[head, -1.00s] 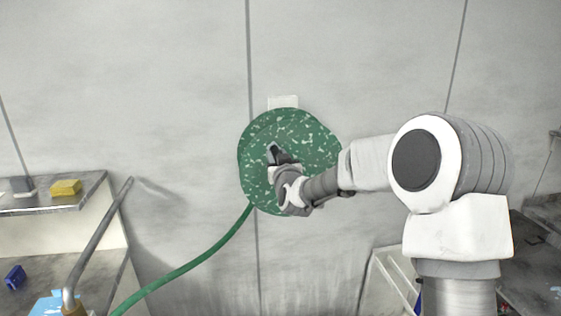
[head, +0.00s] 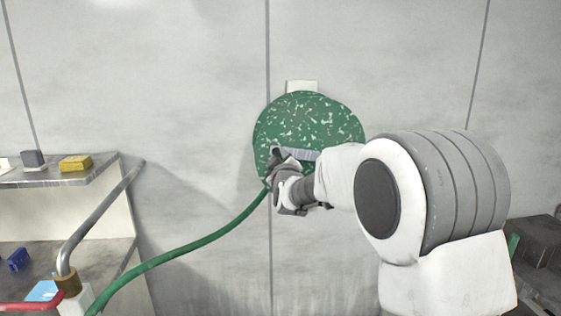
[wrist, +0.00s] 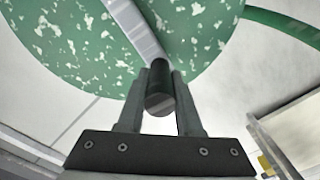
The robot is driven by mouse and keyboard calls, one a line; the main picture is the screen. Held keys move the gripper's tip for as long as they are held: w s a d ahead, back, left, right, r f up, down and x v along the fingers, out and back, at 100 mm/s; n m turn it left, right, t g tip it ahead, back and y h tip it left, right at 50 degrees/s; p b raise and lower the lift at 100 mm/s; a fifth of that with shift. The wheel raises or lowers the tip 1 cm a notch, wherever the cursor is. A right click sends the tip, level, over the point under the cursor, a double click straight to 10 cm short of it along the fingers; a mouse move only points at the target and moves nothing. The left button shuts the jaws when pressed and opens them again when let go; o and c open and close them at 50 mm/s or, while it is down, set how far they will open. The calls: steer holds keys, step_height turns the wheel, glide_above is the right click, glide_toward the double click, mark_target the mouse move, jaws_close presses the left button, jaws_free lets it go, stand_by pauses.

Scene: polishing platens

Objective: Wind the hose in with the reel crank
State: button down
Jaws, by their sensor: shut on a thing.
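The hose reel (head: 308,118) is a round green disc with pale flecks, mounted on the wall in the head view. It also fills the upper part of the wrist view (wrist: 75,45). A flat grey crank arm (wrist: 135,28) crosses its face and ends in a dark cylindrical crank handle (wrist: 159,92). My gripper (wrist: 160,100) is shut on this handle, one finger on each side. In the head view my gripper (head: 277,157) is at the lower left of the reel. The green hose (head: 205,240) runs from the reel down to the lower left.
A shelf (head: 95,178) at the left holds a yellow block (head: 75,163) and a grey block (head: 33,159). A bent metal pipe (head: 95,222) stands before it, near a blue object (head: 18,259). The wall around the reel is clear.

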steer(key=shift+a+f, duration=0.1)
steer(key=shift+f, duration=0.35)
steer(key=c, duration=0.6)
jaws_free()
steer(key=shift+b, duration=0.3)
steer(key=s+d, duration=0.1)
steer(key=s, duration=0.4)
steer(key=s+d+b, duration=0.1)
steer(key=s, duration=0.5)
steer(key=s+d, duration=0.1)
steer(key=s, duration=0.5)
steer(key=shift+s+d, duration=0.1)
steer(key=shift+d, duration=0.15)
